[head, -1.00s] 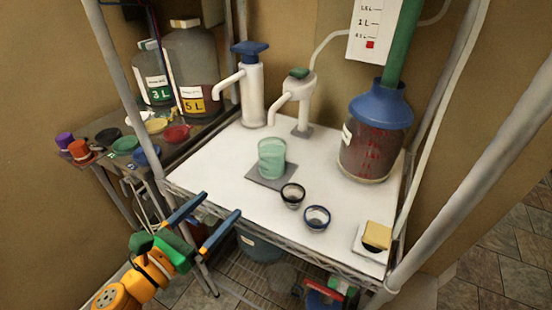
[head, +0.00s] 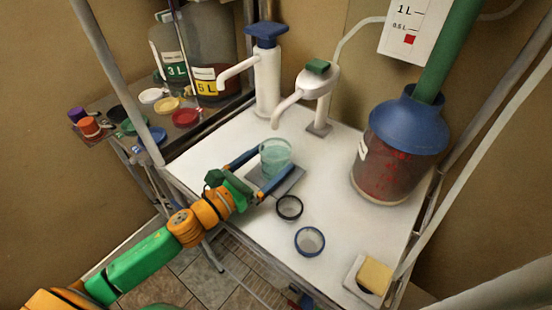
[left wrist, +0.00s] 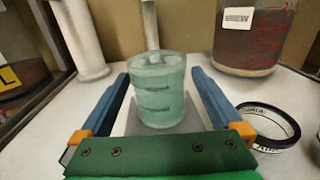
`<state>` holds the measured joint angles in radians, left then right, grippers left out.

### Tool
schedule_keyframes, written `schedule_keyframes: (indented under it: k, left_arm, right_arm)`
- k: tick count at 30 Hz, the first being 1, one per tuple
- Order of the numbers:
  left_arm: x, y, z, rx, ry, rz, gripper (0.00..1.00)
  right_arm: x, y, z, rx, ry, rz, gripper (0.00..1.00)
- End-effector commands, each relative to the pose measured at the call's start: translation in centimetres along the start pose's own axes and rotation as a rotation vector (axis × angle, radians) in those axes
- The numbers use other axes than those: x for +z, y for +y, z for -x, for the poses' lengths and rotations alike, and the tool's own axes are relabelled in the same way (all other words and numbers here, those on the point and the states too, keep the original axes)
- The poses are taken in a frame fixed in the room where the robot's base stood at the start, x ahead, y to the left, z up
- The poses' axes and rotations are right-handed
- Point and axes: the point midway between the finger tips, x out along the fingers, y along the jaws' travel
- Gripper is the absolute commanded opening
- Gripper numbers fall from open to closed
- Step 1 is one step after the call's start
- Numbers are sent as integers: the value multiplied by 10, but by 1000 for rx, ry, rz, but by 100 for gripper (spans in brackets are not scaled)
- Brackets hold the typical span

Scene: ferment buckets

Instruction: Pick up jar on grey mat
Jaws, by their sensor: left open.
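The jar (head: 275,152) is a pale green, see-through cup standing upright on the grey mat (head: 289,184) on the white tabletop. In the left wrist view the jar (left wrist: 160,92) stands between the two blue fingers, with a visible gap on each side. My left gripper (head: 262,170) is open, its fingers reaching to either side of the jar. It also frames the jar in the left wrist view (left wrist: 160,100). The grey mat (left wrist: 134,122) shows partly under the jar there. My right gripper is not in view.
A black ring (head: 289,208) and a blue ring (head: 310,241) lie in front of the mat. Two white pump dispensers (head: 266,85) (head: 317,90) stand behind the jar. A dark red vessel with a blue top (head: 385,165) stands at right. A yellow sponge (head: 375,275) lies at the front right corner.

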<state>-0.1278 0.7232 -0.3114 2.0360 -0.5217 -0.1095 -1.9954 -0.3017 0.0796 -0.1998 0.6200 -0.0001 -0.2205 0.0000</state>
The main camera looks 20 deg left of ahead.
Motion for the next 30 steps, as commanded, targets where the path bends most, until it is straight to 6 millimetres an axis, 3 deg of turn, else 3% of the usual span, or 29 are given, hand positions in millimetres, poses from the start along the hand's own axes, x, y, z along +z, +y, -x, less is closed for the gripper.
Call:
schedule_keyframes:
  k: [4, 8, 12, 19, 30]
  left_arm:
    - [4, 0, -11, 0, -2, 0, 100]
    - [13, 3, -36, 1, -4, 1, 100]
    - [8, 3, -56, 0, -1, 1, 100]
    - [5, 3, -59, -1, 1, 0, 100]
    - [5, 3, -59, -1, 0, 0, 0]
  right_arm:
    - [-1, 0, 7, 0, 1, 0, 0]
    - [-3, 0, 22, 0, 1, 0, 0]
    - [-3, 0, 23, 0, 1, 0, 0]
    - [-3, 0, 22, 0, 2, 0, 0]
    - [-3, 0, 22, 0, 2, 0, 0]
